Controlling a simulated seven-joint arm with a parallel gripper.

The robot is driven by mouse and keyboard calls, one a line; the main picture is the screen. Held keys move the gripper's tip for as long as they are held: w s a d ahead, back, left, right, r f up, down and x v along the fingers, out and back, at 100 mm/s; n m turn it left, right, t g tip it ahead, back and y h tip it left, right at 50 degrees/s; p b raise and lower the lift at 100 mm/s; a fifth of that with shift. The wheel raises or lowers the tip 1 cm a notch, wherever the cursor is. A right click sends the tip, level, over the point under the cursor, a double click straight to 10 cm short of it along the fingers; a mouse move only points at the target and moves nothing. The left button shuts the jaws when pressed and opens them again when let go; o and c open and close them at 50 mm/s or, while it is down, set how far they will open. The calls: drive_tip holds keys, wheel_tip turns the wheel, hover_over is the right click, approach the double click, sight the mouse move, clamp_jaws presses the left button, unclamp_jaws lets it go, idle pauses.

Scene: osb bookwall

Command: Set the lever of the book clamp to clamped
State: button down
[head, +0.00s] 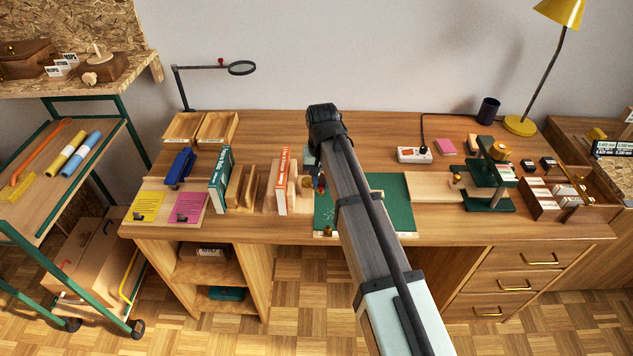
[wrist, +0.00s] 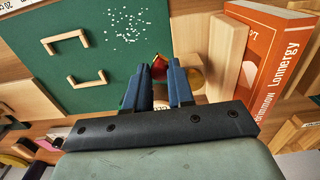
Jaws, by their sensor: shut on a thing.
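My gripper (head: 318,184) is beside the wooden book clamp, just right of the orange book (head: 283,182). In the wrist view my gripper's (wrist: 161,74) two dark blue fingers are closed around a small red-tipped part, which looks like the lever (wrist: 157,61). Only its red end shows past the fingers. A round brass part (wrist: 192,78) sits right behind the fingers, against the pale wooden clamp block (wrist: 226,55). The orange book (wrist: 268,62) stands on the block's far side. The lever's exact angle is hard to tell.
A green mat (head: 396,190) with white specks lies right of the clamp; wooden brackets (wrist: 66,40) show on it. A green book (head: 221,180) stands left of the wooden dividers.

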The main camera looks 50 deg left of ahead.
drive_tip(key=shift+w+a+n, duration=0.15)
drive_tip(key=shift+w+n, duration=0.35)
drive_tip(key=shift+n, duration=0.45)
drive_tip(key=shift+w+a+n, duration=0.1)
drive_tip(key=shift+w+n, duration=0.35)
drive_tip(key=shift+n, duration=0.55)
drive_tip(key=shift+w+a+n, duration=0.15)
drive_tip(key=shift+w+n, duration=0.35)
drive_tip(key=shift+n, duration=0.45)
drive_tip(key=c, duration=1.3)
unclamp_jaws()
drive_tip(key=shift+o, duration=0.2)
drive_tip(key=shift+r, duration=0.1)
wheel_tip(320, 180, up, 14)
drive_tip(key=shift+f, duration=0.2)
